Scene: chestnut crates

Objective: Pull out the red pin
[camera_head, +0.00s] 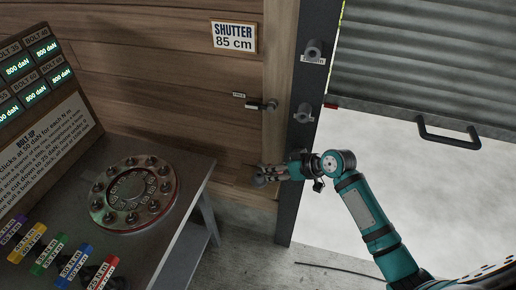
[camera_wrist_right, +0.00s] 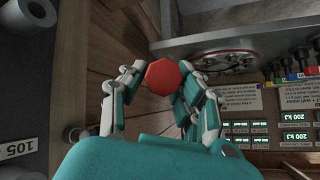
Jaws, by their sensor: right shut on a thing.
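In the right wrist view a red octagonal knob, the red pin (camera_wrist_right: 163,77), sits between the two fingers of my right gripper (camera_wrist_right: 160,85), which are closed on its sides. In the head view my right gripper (camera_head: 268,175) is low against the wooden wall, right of the table, with its fingers pointing left. There the fingers hide the pin, and I cannot tell how deep it sits. My left gripper is in neither view.
A grey table (camera_head: 150,240) with a round bolted flange (camera_head: 134,192) and coloured sockets stands at left. A dark post (camera_head: 301,130) with round pegs (camera_head: 303,113) is behind my right wrist. The grey shutter (camera_head: 430,60) with a black handle (camera_head: 449,134) is partly raised at right.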

